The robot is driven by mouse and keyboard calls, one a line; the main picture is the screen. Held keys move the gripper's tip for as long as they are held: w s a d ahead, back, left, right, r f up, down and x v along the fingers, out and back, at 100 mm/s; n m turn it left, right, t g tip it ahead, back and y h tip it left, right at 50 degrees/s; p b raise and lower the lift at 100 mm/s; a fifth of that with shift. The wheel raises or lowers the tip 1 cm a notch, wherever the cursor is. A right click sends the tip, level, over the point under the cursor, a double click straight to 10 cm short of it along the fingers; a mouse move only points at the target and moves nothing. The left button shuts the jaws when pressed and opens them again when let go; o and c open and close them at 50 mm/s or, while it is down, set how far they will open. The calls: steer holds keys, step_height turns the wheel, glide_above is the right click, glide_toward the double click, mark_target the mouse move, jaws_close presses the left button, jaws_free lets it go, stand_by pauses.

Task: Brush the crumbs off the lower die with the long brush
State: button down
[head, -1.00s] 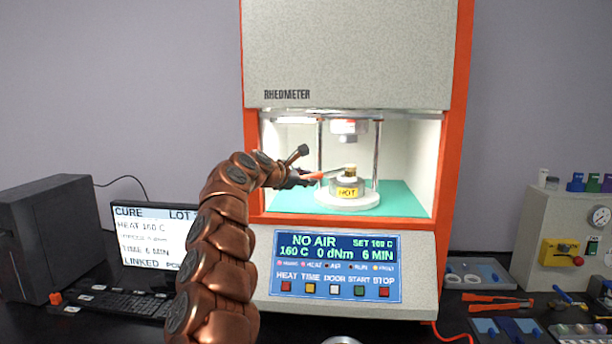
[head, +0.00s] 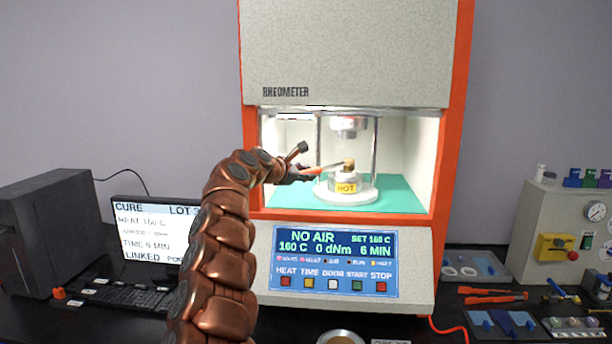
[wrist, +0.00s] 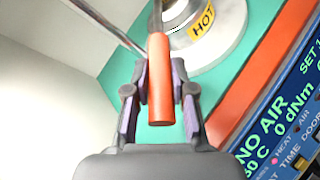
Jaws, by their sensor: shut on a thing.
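My gripper (head: 300,174) reaches into the open chamber from the left, shut on the orange handle of the long brush (head: 314,170). In the wrist view the handle (wrist: 159,85) lies between the two fingers of my gripper (wrist: 160,92). The brush's brass-coloured head (head: 348,163) is at the top of the lower die (head: 345,177), which bears a yellow HOT label. Whether the bristles touch the die I cannot tell. The lower die also shows in the wrist view (wrist: 183,12), cut off by the top edge. Crumbs are too small to make out.
The orange-framed rheometer (head: 345,60) has its upper die (head: 348,125) above the lower one, with metal columns beside them. A monitor (head: 150,235) stands left. Trays and tools, with red-handled pliers (head: 492,297), lie right. A round dish (head: 340,338) is at the bottom edge.

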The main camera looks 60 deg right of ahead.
steer(key=a+b, duration=0.1)
steer(key=b, duration=0.1)
steer(key=s+a+b, duration=0.1)
steer(key=b, duration=0.1)
steer(key=shift+a+f, duration=0.1)
steer(key=shift+a, duration=0.1)
stand_by(0.3)
steer(key=shift+d+r+p, duration=0.2)
steer(key=shift+p, duration=0.25)
steer(key=shift+w+d+r+p, duration=0.1)
steer(key=shift+w+d+p, duration=0.3)
steer(key=shift+p, duration=0.65)
steer(key=shift+w+d+p, duration=0.1)
steer(key=shift+d+p, duration=0.5)
steer(key=shift+p, duration=0.45)
steer(key=shift+d, duration=0.2)
steer(key=shift+a+f+b, duration=0.25)
steer(key=shift+f+b, duration=0.05)
steer(key=shift+b, duration=0.1)
steer(key=shift+s+a+b, duration=0.2)
steer(key=shift+a+b, duration=0.15)
steer(key=shift+b, duration=0.35)
steer(key=shift+s+a+b, duration=0.3)
steer(key=shift+a+b, duration=0.4)
steer(key=shift+b, duration=0.7)
